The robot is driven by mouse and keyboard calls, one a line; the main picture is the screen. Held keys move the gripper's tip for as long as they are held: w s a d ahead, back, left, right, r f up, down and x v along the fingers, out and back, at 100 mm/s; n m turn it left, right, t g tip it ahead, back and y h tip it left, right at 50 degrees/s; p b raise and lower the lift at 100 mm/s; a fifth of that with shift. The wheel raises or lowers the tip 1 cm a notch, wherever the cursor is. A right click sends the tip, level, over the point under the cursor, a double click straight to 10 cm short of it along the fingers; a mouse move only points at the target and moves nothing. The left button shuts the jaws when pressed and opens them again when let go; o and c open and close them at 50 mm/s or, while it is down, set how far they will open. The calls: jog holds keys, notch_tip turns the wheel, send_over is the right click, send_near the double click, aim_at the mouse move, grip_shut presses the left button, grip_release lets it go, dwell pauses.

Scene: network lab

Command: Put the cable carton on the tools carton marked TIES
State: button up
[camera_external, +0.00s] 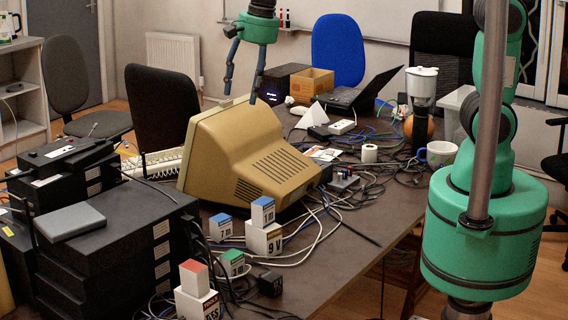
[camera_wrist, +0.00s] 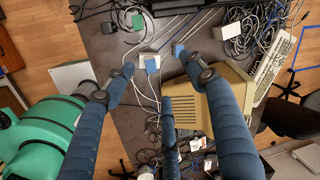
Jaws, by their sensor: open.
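A white carton (camera_external: 197,306) at the front left of the table carries lettering that seems to read TIES. A smaller red-topped carton (camera_external: 195,279) appears to sit on it. A blue-marked carton (camera_external: 262,212) stands on a white carton marked 9V (camera_external: 264,240). Another blue-marked carton (camera_external: 220,229) and a green-topped carton (camera_external: 233,264) stand nearby. Their lettering is too small for me to tell which is the cable carton. My gripper (camera_external: 241,95) is open and empty, high above the table near the monitor. Its fingers also show in the wrist view (camera_wrist: 154,64).
A beige monitor (camera_external: 250,155) lies tilted behind the cartons. Stacked dark units (camera_external: 110,245) stand at left. A small black box (camera_external: 270,284) and loose cables surround the cartons. The table's front right (camera_external: 345,260) has some bare room.

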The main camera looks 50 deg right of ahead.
jog(key=s+d+r+n+t, duration=0.1)
jog(key=s+d+r+n, duration=0.25)
jog(key=d, duration=0.65)
jog(key=s+d+r+n+t, duration=0.15)
jog(key=s+d+r, duration=0.25)
jog(key=d, duration=0.6)
jog(key=s+d+n+t+h, duration=0.1)
jog(key=s+d+n, duration=0.5)
jog(key=s+d, duration=0.7)
jog(key=shift+s+d, duration=0.35)
jog(key=shift+s, duration=0.25)
